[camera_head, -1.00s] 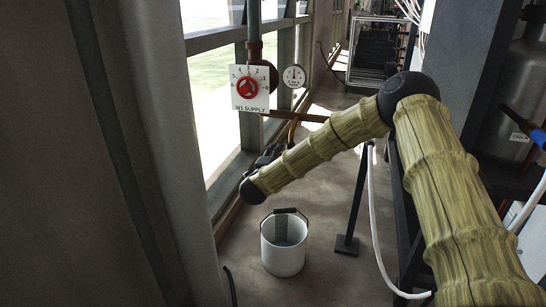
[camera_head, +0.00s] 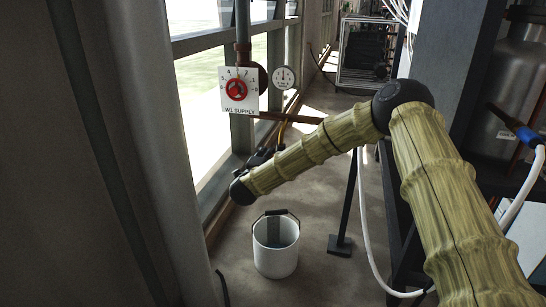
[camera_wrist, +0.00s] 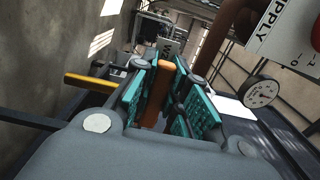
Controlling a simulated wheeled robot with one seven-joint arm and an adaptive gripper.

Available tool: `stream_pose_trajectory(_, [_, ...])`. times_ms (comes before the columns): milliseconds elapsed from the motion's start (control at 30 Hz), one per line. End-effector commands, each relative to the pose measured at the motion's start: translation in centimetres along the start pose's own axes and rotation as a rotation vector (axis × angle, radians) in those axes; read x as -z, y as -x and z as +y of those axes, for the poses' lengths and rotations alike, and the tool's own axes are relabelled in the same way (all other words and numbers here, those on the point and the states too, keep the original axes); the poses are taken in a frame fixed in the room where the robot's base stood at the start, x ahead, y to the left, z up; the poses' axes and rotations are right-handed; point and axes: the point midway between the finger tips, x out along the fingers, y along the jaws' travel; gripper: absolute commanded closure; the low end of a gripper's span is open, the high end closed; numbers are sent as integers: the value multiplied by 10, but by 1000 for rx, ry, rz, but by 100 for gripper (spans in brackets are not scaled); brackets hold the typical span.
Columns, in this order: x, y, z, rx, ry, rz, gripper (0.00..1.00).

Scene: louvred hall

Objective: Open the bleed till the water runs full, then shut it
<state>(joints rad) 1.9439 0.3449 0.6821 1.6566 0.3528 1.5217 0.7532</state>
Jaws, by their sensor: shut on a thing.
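In the wrist view my gripper (camera_wrist: 166,82), with teal ribbed fingers, is shut on an orange-brown bar (camera_wrist: 161,80). Whether this bar is the bleed's handle or its pipe, I cannot tell. In the head view my gripper is dark and partly hidden behind my arm, below the brown branch pipe (camera_head: 290,117). A thin orange-yellow pipe (camera_head: 283,131) bends down from that branch towards it. I make out no running stream of water.
A red handwheel (camera_head: 236,90) sits on the white W1 SUPPLY plate (camera_head: 239,106), beside a round gauge (camera_head: 285,77). Windows line the left. A dark post (camera_head: 341,243) and a white hose (camera_head: 367,240) stand right of the bucket. Floor around the bucket is clear.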

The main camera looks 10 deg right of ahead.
Motion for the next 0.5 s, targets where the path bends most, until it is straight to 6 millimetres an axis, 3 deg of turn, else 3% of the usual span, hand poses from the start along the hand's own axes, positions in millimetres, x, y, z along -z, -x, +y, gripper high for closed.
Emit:
stream_pose_trajectory(133, [0, 0, 0, 0, -2, 1, 100])
stream_pose_trajectory(167, [0, 0, 0, 0, -2, 1, 83])
stream_pose_trajectory(300, [1, 0, 0, 0, -1, 1, 62])
stream_pose_trajectory(500, [2, -1, 0, 0, -1, 2, 62])
